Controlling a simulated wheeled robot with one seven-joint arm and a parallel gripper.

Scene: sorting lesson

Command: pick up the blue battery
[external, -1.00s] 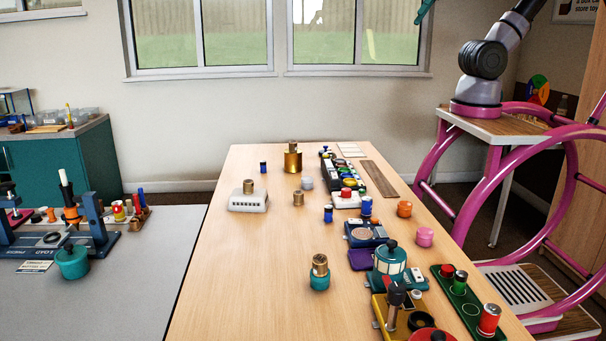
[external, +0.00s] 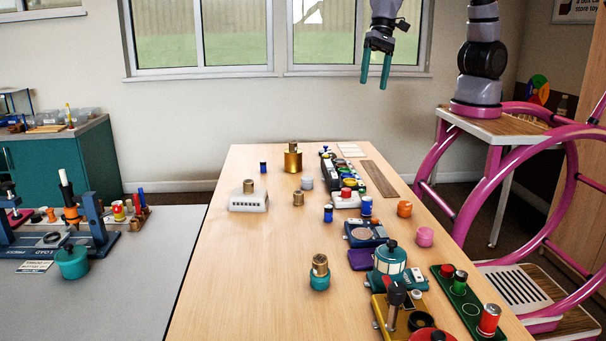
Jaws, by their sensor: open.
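Several small blue cylinders stand on the wooden table (external: 225,270), and I cannot tell for certain which is the blue battery. One dark blue cylinder (external: 263,166) stands upright at the far left, near the brass pot. Another blue cylinder (external: 328,214) stands upright mid-table. My gripper (external: 374,85) hangs high above the far right part of the table, in front of the window. Its two teal fingers point down, apart and empty.
A brass pot (external: 293,161) and a white box with a brass knob (external: 248,201) stand left of a row of coloured devices. A teal jar (external: 319,275) stands nearer. The table's left front is clear.

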